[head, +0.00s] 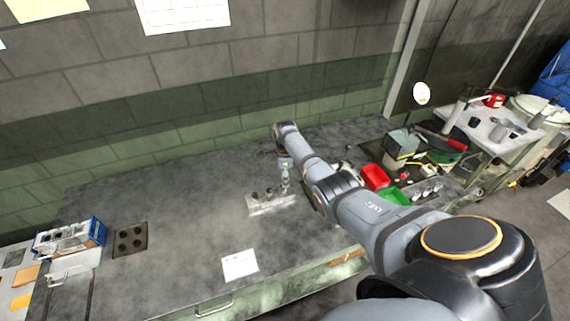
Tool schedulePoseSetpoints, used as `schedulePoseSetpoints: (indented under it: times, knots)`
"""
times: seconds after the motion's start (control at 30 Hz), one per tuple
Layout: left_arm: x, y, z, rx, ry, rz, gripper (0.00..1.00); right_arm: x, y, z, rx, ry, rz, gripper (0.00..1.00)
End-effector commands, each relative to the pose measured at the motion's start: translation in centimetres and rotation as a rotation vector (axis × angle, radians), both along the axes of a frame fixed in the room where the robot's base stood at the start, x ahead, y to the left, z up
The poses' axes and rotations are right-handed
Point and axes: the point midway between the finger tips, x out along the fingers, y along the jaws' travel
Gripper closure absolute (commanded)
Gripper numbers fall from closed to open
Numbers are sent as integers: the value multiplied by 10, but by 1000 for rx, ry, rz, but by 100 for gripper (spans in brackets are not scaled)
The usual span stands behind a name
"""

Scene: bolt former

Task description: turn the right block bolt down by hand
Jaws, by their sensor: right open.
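A small pale metal block (262,209) lies on the grey bench top, right of its middle. Dark bolt heads (269,191) stand up from its left and middle parts. My right gripper (286,187) reaches down over the right end of the block, and its jaws are open. The right block bolt is hidden or too small to make out at the fingertips, so I cannot tell whether the jaws are around it or touching it. My left gripper is out of view.
A white sheet (240,265) lies in front of the block. A dark plate with holes (130,240) and a blue-white box (70,238) are at the left. Red (375,177) and green (394,196) bins stand right of my arm. The bench left of the block is clear.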

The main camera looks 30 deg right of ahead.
Motion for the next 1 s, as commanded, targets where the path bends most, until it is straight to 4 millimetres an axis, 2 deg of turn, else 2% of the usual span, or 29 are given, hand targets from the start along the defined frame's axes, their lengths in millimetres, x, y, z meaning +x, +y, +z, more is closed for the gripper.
schedulePoseSetpoints:
  times: [0.1, 0.2, 0.4, 0.53, 0.83, 0.93, 1.0]
  knots:
    - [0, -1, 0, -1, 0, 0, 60, 2, -1, 32, -3, -9, 1, 55]
    - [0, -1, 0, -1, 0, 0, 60, 2, -1, 55, -3, -8, 0, 55]
    - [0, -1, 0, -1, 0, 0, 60, 2, 0, 83, -2, -6, -1, 55]
    - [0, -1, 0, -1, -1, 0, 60, 1, 0, 88, 0, -4, 0, 55]
    - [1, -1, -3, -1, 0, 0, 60, 1, -1, 86, 2, -7, 21, 55]
    - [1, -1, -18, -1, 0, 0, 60, 2, -6, 78, 17, -22, 167, 55]
    - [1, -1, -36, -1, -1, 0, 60, 2, -11, 71, 36, -46, 371, 55]
